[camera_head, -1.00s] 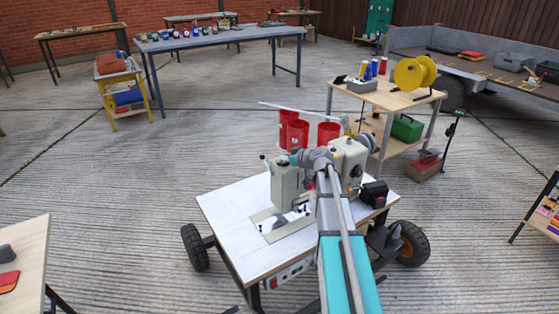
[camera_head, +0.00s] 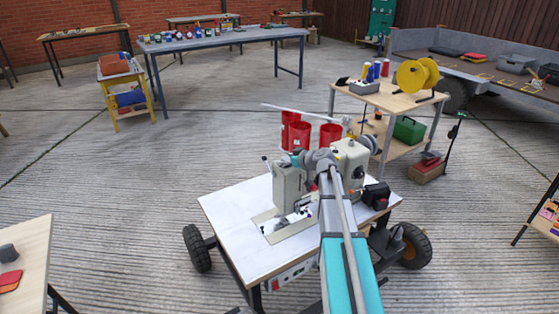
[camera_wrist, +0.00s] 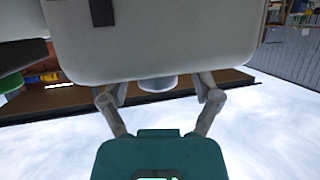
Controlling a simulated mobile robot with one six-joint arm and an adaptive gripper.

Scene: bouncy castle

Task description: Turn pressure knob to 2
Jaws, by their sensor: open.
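A cream sewing machine (camera_head: 287,187) stands on a white-topped wheeled table (camera_head: 233,222). In the wrist view its pale body (camera_wrist: 150,45) fills the upper middle. A short, round, light grey knob (camera_wrist: 157,85) sticks out from the body's edge; I take it for the pressure knob. No marks or numbers on it can be read. My gripper (camera_wrist: 158,83) is open, with one finger on each side of the knob. A gap shows on both sides, and the fingertips reach close to the machine body. In the head view my arm hides the gripper and the knob.
Red containers (camera_head: 299,135) stand just behind the machine, and a thin pale rod passes above them. A shelf cart (camera_head: 390,98) with a yellow spool (camera_head: 416,74) stands behind to the right. Open concrete lies left of the wheeled table.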

